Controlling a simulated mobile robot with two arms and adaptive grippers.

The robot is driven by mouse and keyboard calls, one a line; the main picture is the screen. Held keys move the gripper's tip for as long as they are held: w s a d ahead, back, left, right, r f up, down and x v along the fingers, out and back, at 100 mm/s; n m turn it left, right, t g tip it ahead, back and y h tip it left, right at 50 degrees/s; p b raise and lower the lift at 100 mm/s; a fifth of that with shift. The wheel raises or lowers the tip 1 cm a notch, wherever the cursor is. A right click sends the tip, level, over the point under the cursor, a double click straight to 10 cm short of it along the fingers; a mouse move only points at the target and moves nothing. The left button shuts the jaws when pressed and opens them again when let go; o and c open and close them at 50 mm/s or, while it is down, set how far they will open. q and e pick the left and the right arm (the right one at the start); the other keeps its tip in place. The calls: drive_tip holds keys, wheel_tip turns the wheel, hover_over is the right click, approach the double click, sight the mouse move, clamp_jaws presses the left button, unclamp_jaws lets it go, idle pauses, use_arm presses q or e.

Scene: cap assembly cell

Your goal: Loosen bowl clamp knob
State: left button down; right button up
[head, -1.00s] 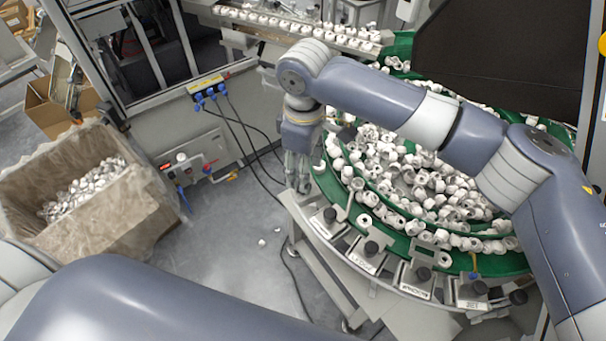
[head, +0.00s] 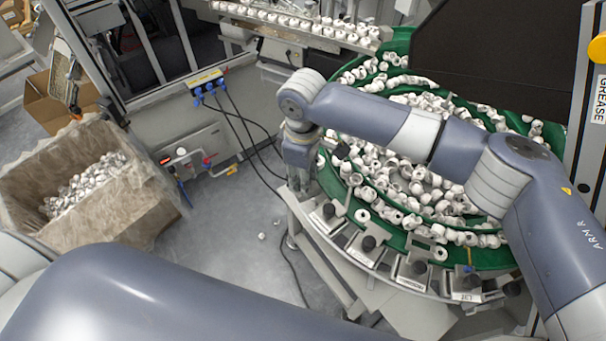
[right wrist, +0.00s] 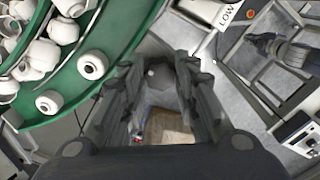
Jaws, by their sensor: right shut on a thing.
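My right gripper (head: 300,192) reaches down at the left rim of the green feeder bowl (head: 490,258) in the head view. In the right wrist view, the right gripper (right wrist: 158,78) has its two dark fingers closed around a dark rounded knob (right wrist: 158,76). The fingers hide much of the knob, and its turn angle cannot be told. In the head view the knob is hidden behind the gripper. My left arm crosses the lower left of the head view, but its gripper is out of the picture.
White caps (head: 400,180) fill the bowl. Several labelled brackets with black knobs (head: 368,242) line its front rim. A lined box of caps (head: 130,213) stands at left on the floor. Cables (head: 240,135) hang behind the gripper. Floor between box and bowl is mostly clear.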

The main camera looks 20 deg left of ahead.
drive_tip(key=shift+n, duration=0.4)
drive_tip(key=n, duration=0.5)
drive_tip(key=shift+n, duration=0.3)
drive_tip(key=n, duration=0.3)
drive_tip(key=shift+n+b, duration=0.3)
drive_tip(key=n, duration=0.3)
drive_tip(key=shift+n, duration=0.3)
drive_tip(key=n+b, duration=0.1)
drive_tip(key=n, duration=0.3)
drive_tip(key=shift+n, duration=0.3)
drive_tip(key=shift+w+r+n+b, duration=0.1)
drive_tip(key=shift+n+b, duration=0.35)
drive_tip(key=shift+n, duration=1.85)
drive_tip(key=o, duration=1.1)
